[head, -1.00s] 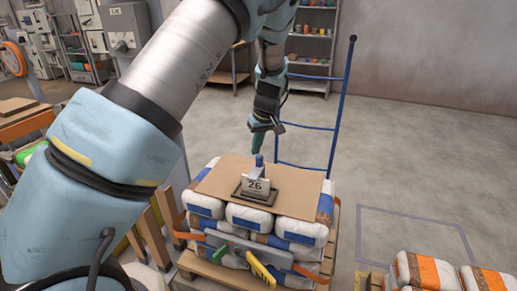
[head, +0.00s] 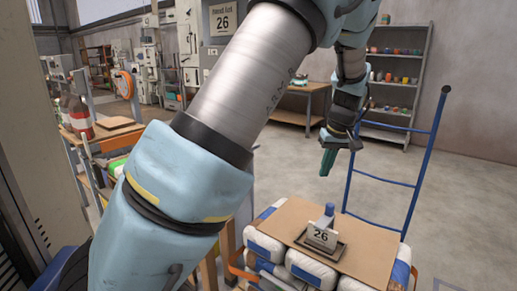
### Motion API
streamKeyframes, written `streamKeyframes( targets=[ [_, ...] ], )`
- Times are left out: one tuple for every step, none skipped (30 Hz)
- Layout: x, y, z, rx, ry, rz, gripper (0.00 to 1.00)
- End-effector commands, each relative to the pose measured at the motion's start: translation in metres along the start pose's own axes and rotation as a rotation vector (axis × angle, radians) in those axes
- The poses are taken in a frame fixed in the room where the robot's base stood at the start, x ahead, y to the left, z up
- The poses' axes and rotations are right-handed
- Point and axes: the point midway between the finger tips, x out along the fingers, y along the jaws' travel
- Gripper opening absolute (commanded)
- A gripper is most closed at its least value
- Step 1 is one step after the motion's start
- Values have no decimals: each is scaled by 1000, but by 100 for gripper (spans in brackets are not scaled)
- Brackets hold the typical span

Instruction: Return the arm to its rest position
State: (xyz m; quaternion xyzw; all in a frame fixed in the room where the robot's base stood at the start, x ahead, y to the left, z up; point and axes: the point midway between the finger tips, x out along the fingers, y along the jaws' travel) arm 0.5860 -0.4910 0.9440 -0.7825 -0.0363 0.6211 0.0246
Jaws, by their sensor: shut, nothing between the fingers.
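My arm crosses the head view from the lower left to the top centre. My gripper (head: 327,162) hangs at its end, pointing down, with its green fingers together and nothing held. It is above and behind the bag stack in the picture, apart from it. On the stack lies a flat cardboard sheet (head: 365,243). The lower part of the stack is cut off by the frame.
A blue upright frame (head: 434,150) stands right of the gripper. A shelf with jars (head: 396,85) and a wooden table (head: 300,104) are against the back wall. A workbench (head: 95,131) is at left, partly behind my arm. Open concrete floor (head: 470,200) lies at right.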

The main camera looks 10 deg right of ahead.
Motion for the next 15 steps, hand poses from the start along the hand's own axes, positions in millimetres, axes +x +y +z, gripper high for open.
streamKeyframes(
  targets=[
    [2, -23, -5, -14, -17, 3, 0],
    [4, -36, -6, -14, -28, 6, 0],
    [6, -57, -8, -16, -42, 13, 0],
    [8, -73, -7, -15, -54, 19, 0],
    [9, -89, -6, -14, -64, 25, 0],
    [11, -111, -4, -12, -77, 35, 0],
    [12, -127, -1, -8, -84, 43, 0],
    [12, -143, 2, -6, -92, 50, 0],
    [13, -162, 8, 0, -99, 60, 0],
    [13, -177, 13, 4, -103, 67, 0],
    [13, -191, 18, 9, -106, 74, 0],
    [12, -209, 26, 16, -109, 82, 0],
    [12, -221, 32, 22, -110, 88, 0],
    [12, -234, 39, 27, -111, 93, 0],
    [11, -250, 49, 36, -109, 100, 0]
  ],
)
